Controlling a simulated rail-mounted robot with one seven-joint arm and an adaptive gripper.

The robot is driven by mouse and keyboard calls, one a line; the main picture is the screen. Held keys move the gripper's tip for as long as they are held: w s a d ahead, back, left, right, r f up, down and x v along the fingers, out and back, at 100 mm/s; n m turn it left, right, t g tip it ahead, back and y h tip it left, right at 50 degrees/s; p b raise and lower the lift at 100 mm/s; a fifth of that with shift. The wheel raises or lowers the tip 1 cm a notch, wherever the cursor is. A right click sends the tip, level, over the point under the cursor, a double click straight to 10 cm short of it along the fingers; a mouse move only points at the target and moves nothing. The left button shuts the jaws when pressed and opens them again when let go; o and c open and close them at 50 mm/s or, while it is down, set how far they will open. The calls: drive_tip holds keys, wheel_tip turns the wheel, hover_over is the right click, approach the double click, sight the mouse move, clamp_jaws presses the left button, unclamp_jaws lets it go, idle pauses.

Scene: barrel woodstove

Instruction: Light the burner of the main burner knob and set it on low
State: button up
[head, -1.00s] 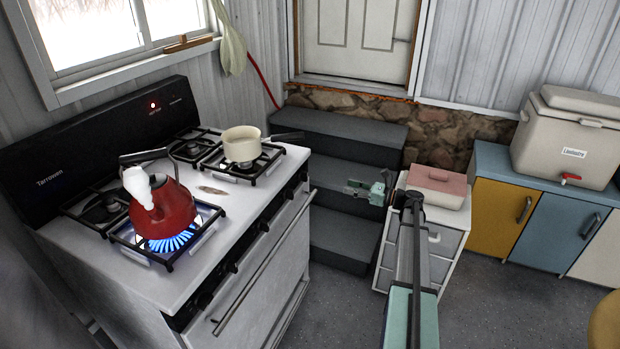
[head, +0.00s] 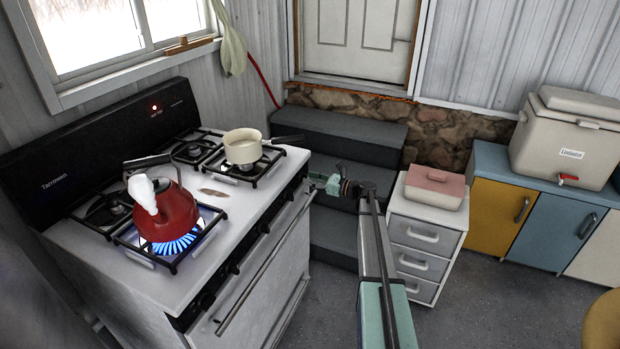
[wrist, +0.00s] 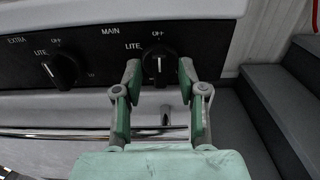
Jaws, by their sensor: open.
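The main burner knob (wrist: 160,64) is black, on the stove's dark front panel in the wrist view, under the "MAIN" label. Its white line stands upright, in line with "OFF". My gripper (wrist: 159,78) is open, its green fingers on either side of the knob's lower part; contact cannot be made out. In the head view my gripper (head: 315,182) is at the right end of the stove front (head: 248,255).
The extra knob (wrist: 62,70) is left of the main knob. A red kettle (head: 170,212) steams over a blue flame on the front left burner. The oven handle (head: 262,270) runs below the knobs. Dark steps (head: 340,135) and a white drawer unit (head: 425,235) stand to the right.

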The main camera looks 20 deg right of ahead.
drive_tip(key=shift+w+a, duration=0.3)
drive_tip(key=shift+c, duration=0.3)
clamp_jaws()
drive_tip(key=shift+f+b, duration=0.15)
drive_tip(key=shift+b, duration=0.25)
